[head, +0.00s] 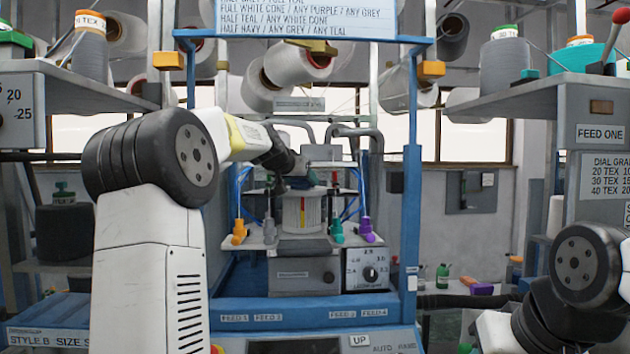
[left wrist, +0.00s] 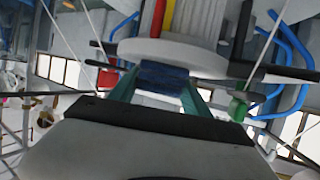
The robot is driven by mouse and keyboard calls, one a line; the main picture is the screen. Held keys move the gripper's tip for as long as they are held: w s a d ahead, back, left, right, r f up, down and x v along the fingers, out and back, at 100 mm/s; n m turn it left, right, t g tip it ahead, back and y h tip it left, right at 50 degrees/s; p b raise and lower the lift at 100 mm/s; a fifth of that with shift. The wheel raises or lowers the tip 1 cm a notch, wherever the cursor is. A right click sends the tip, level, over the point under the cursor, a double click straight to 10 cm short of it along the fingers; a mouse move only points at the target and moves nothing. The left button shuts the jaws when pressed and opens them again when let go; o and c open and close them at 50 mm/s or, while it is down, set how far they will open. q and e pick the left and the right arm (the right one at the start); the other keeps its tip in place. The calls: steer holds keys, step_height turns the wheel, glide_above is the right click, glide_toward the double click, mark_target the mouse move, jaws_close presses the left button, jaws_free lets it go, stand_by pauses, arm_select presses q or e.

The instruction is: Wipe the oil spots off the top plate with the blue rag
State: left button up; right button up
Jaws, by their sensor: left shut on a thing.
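My left gripper (head: 299,182) reaches in from the left to the top of the knitting machine. In the left wrist view its two teal fingers (left wrist: 160,84) are shut on the blue rag (left wrist: 163,73), a small dark blue bundle. The rag is at the pale round top plate (left wrist: 208,62) and seems to touch it; any gap is too small to tell. A white ribbed cylinder (head: 303,216) with red and yellow stripes stands with the plate. I cannot make out oil spots on the plate. My right gripper is not in view; only parts of the right arm show.
Blue uprights (head: 412,170) frame the machine. Orange (head: 239,232) and purple (head: 366,230) yarn feeders stand on the shelf in front. Yarn cones (head: 497,69) fill the side shelves.

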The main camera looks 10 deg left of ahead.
arm_select(q)
steer(key=shift+w+a+f, duration=0.1)
steer(key=shift+w+a, duration=0.1)
steer(key=shift+w, duration=0.45)
steer(key=shift+w+a, duration=0.25)
steer(key=shift+w, duration=0.45)
steer(key=shift+w+a+f, duration=0.1)
steer(key=shift+w+a, duration=0.1)
steer(key=shift+w, duration=0.45)
steer(key=shift+s+d+r, duration=0.1)
steer(key=shift+s+d, duration=0.1)
steer(key=shift+s, duration=0.45)
steer(key=shift+s+d+f, duration=0.1)
steer(key=shift+s+d, duration=0.1)
steer(key=shift+s, duration=0.5)
steer(key=shift+s+d+r, duration=0.1)
steer(key=shift+s+d, duration=0.1)
steer(key=shift+s, duration=0.45)
steer(key=shift+w+a+r, duration=0.1)
steer(key=shift+w+a, duration=0.2)
steer(key=shift+w, duration=0.7)
steer(key=shift+w+a, duration=0.25)
steer(key=shift+w, duration=0.75)
steer(key=shift+s+d, duration=0.2)
steer(key=shift+s, duration=0.5)
steer(key=shift+s+d, duration=0.15)
steer(key=shift+s, duration=0.5)
steer(key=shift+s+d+f, duration=0.2)
steer(key=shift+s, duration=0.45)
